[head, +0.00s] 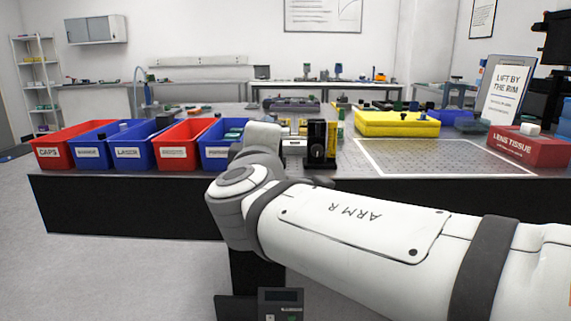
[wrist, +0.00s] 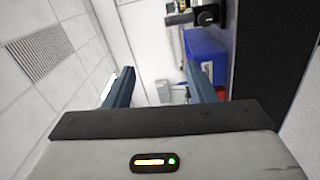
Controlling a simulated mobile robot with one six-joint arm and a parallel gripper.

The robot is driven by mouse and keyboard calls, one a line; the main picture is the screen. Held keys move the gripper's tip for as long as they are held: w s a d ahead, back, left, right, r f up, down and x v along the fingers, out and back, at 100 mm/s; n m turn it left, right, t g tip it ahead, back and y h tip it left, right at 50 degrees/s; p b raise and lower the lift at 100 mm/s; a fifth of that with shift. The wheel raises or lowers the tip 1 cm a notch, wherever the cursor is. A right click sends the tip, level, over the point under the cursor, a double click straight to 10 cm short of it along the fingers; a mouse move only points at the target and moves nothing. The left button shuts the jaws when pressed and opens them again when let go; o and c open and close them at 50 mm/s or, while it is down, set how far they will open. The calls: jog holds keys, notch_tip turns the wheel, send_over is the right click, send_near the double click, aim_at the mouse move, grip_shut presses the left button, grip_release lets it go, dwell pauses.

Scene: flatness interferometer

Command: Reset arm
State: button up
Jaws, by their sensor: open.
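My arm (head: 350,225) reaches in from the right in the head view, with its elbow in front of the table's front edge. A pale wrist part (head: 263,135) of mine shows above the table behind the elbow, but the fingers are hidden there. In the wrist view, my gripper (wrist: 158,85) shows two dark blue-grey fingers spread wide apart. Nothing is between them. The wrist view is tilted, with a ceiling grille on the left and a blue object (wrist: 205,55) behind the right finger.
Red and blue labelled bins (head: 75,152) line the table's left side. A black block device (head: 320,143) stands close right of my wrist. A yellow case (head: 397,124), a perforated plate (head: 440,156) and a red lens tissue box (head: 528,147) are on the right. Floor at left is clear.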

jog(key=s+d+f+m+g+h+p, duration=0.1)
jog(key=s+d+m+g+h+p, duration=0.1)
jog(key=d+m+g+p, duration=0.4)
jog(key=s+d+f+m+g+h+p, duration=0.2)
jog(key=d+h+p, duration=0.1)
jog(key=d+p, duration=0.6)
jog(key=s+d+m+g+y+p, duration=0.3)
jog(key=s+m+g+y+p, duration=0.2)
jog(key=s+p, duration=0.9)
jog(key=shift+m+g, duration=1.4)
jog(key=shift+m, duration=0.2)
